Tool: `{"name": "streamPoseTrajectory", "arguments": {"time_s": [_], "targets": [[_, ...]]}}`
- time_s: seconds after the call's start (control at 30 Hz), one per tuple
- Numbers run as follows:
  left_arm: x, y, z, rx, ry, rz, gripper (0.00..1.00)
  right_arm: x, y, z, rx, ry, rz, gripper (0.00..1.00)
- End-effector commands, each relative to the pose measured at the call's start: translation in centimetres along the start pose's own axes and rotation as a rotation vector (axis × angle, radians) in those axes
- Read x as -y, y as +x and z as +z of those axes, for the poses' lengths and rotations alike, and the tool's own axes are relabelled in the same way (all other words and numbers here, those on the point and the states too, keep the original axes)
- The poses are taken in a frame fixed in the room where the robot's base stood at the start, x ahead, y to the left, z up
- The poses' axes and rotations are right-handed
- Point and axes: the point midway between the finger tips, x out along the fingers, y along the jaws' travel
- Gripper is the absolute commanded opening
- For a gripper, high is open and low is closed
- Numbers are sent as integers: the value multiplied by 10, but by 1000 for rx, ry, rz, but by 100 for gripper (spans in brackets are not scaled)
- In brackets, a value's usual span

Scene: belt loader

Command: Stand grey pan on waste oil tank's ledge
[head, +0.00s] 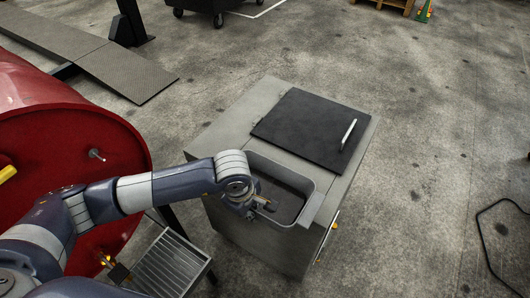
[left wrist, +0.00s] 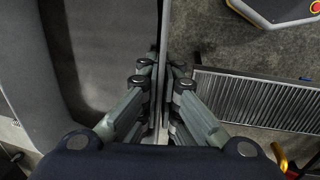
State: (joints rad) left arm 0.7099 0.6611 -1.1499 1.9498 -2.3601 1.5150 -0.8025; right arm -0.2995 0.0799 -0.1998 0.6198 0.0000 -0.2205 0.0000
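The grey pan (head: 308,213) is an open, deep tray with rounded corners, at the front of the grey cabinet's top in the head view. My left gripper (head: 266,205) reaches it at its near left side. In the left wrist view the left gripper's fingers (left wrist: 163,85) are closed on the pan's thin wall, one on each side, with the pan's dark inside (left wrist: 100,50) to the left. The red waste oil tank (head: 60,120) lies at the left. Its slatted grey ledge (head: 170,265) is low, and also shows in the left wrist view (left wrist: 255,100). My right gripper is out of view.
The grey cabinet (head: 225,125) has a black lid (head: 308,125) with a pale handle. A ramp (head: 125,72) and a dark wheeled bin (head: 205,5) stand at the back. A black cable (head: 485,240) lies at the right. The concrete floor right of the cabinet is mostly clear.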

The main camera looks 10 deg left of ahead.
Motion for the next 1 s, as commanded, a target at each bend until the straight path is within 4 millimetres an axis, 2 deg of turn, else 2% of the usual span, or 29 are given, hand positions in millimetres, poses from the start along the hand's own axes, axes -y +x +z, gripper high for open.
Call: {"name": "streamPoseTrajectory", "arguments": {"time_s": [0.17,0.7,1.0], "targets": [[-17,4,-11,0,-3,7,0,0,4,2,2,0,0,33],[-105,32,-76,2,-2,8,0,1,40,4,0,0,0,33],[-121,34,-89,1,1,7,0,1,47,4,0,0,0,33]]}}
